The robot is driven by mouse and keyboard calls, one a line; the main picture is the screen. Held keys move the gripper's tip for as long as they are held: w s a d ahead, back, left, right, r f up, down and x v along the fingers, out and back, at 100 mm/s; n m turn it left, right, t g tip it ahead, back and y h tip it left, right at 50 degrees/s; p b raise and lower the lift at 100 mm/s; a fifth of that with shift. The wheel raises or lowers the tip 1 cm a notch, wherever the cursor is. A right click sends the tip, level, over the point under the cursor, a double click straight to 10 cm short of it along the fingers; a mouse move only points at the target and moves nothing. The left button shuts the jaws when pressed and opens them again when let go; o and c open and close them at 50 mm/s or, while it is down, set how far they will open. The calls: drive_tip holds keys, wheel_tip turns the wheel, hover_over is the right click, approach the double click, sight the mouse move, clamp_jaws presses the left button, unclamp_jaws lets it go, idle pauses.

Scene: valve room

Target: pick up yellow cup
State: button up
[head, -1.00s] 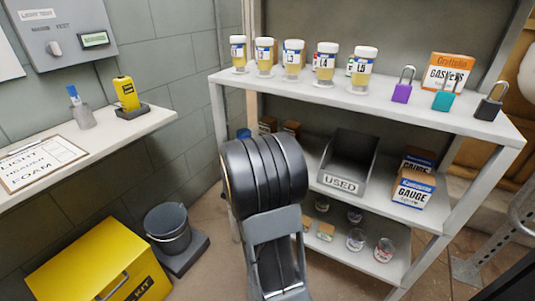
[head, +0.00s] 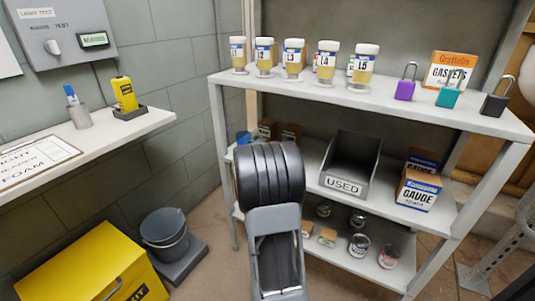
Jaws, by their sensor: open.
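I see no clear plain yellow cup in the head view. Several clear jars with white lids and yellowish contents stand in a row on the top shelf, among them the jar marked L5 (head: 362,67) and the jar marked L4 (head: 327,65). A yellow handheld device (head: 124,94) stands in a dark base on the left wall counter. My gripper does not show; only my arm's grey link and black rounded joint are in view, at the lower middle, hiding part of the lower shelves.
The metal shelf unit (head: 397,103) holds purple (head: 405,88), teal (head: 449,95) and black (head: 495,100) padlocks, an orange-white gaskets box (head: 452,70), a USED bin (head: 347,168), gauge boxes and small cans. A yellow chest (head: 80,262) and bucket (head: 165,235) stand on the floor at left.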

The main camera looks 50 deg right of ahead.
drive_tip(key=c, duration=1)
drive_tip(key=shift+o, duration=0.2)
drive_tip(key=shift+r, duration=0.1)
